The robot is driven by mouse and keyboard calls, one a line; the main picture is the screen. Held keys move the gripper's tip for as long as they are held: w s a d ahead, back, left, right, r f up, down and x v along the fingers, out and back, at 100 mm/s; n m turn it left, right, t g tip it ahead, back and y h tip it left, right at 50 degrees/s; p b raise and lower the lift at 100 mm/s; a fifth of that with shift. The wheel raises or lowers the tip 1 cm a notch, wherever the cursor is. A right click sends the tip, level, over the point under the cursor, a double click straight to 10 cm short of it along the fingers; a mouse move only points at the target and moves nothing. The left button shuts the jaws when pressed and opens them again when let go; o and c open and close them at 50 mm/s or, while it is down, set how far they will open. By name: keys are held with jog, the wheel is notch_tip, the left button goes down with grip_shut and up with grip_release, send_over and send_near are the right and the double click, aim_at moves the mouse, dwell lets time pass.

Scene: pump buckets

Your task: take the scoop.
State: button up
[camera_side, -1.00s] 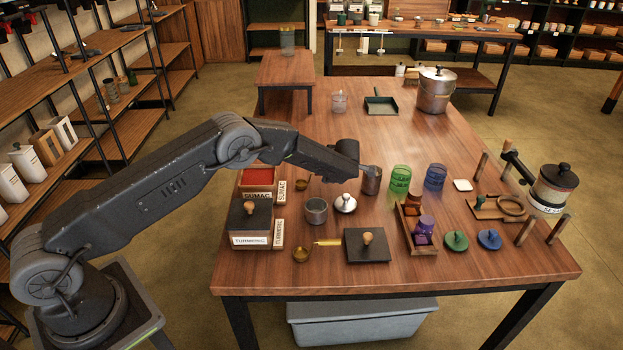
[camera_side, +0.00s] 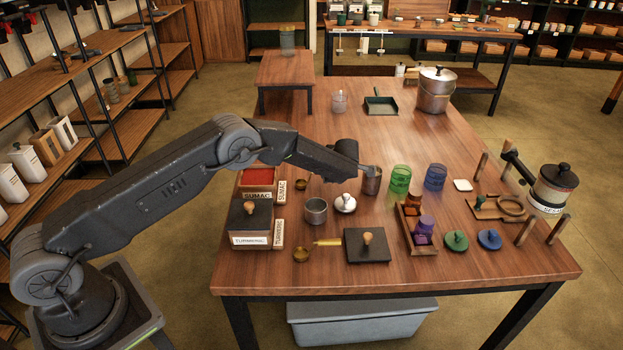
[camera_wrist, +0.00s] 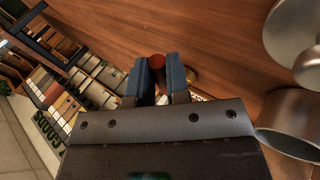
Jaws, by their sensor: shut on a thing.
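In the wrist view, my gripper (camera_wrist: 157,66) has its two blue fingers closed around a narrow piece with a dark red-brown round end, which looks like the handle of the scoop (camera_wrist: 157,61). A brass edge shows just beside the right finger. In the side view, a small brass scoop (camera_side: 301,184) lies beside the sumac box, partly close under my forearm. A second brass scoop (camera_side: 302,255) with a yellow handle lies at the front, apart from the arm.
The sumac box (camera_side: 257,177) and turmeric box (camera_side: 250,222) stand at the left. A metal cup (camera_side: 316,210) and its knobbed lid (camera_side: 345,203) are close by; another metal cup (camera_side: 371,182) stands to the right. Green (camera_side: 400,180) and blue glasses (camera_side: 435,177) stand farther right.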

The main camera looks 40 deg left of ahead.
jog(key=shift+r, duration=3.45)
